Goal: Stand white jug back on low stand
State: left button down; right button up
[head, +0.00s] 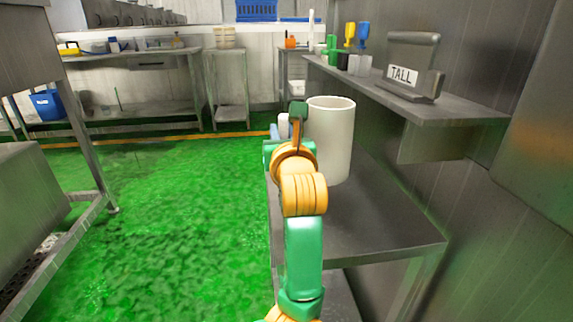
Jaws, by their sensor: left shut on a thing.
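The white jug (336,142) is upright at the middle of the head view, over the far part of the low metal stand (385,222). I cannot tell whether its base touches the top. My left arm reaches forward from the bottom of the view. My left gripper (298,112) is at the jug's left side, near its rim, and is shut on the jug. The handle and the fingertips are largely hidden by the gripper and wrist. My right gripper is not in view.
The near part of the stand top is bare. Metal benches stand at the left and back. The green floor (170,220) is open at left.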

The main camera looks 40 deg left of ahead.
pick_arm(q)
jog(key=f, duration=0.2)
jog(key=w+a+f+b, duration=0.1)
jog(key=f, duration=0.1)
jog(key=w+a+f+b, duration=0.1)
jog(key=f, duration=0.1)
jog(key=shift+w+f, duration=0.15)
jog(key=shift+f, duration=0.25)
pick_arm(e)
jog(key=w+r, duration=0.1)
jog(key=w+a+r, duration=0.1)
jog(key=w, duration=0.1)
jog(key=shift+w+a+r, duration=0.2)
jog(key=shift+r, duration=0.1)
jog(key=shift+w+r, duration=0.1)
pick_arm(q)
jog(key=c, duration=0.8)
grip_release()
jog(key=shift+o, duration=0.2)
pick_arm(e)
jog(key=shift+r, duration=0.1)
